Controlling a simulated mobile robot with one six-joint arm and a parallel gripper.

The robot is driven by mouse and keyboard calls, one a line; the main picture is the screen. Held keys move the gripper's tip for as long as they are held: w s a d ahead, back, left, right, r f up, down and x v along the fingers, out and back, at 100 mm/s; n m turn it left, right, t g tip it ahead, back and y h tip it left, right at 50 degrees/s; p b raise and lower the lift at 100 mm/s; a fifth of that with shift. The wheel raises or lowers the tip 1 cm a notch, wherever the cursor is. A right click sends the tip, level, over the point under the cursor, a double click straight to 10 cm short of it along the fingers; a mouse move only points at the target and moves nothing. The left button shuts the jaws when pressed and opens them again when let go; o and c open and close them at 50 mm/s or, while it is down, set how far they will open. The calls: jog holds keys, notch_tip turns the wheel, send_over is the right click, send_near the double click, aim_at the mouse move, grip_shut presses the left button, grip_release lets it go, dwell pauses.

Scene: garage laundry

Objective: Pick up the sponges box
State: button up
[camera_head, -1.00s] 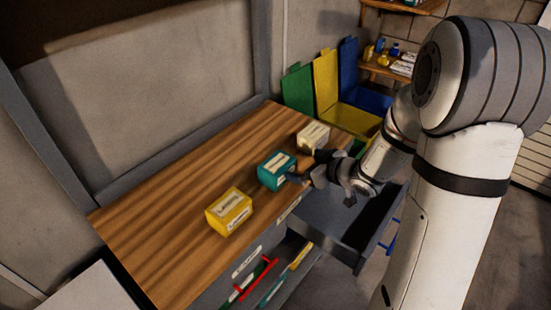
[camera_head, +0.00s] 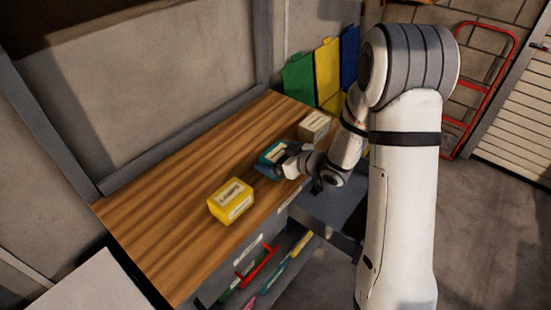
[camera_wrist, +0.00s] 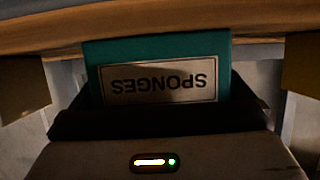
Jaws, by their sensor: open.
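The sponges box is teal with a white label and sits on the wooden workbench (camera_head: 165,225), between a yellow box and a beige box. In the head view the sponges box (camera_head: 270,154) is partly hidden by my gripper (camera_head: 268,165). In the wrist view the sponges box (camera_wrist: 158,48) fills the middle, its "SPONGES" label upside down.
The yellow box (camera_head: 231,201) stands nearer on the bench, and the beige box (camera_head: 314,126) farther back. Open drawers (camera_head: 270,275) with tools jut out below the bench's front edge. Green, yellow and blue lidded bins (camera_head: 328,70) stand behind. The bench's left part is clear.

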jog(key=c, duration=0.8)
jog(key=shift+o, duration=0.2)
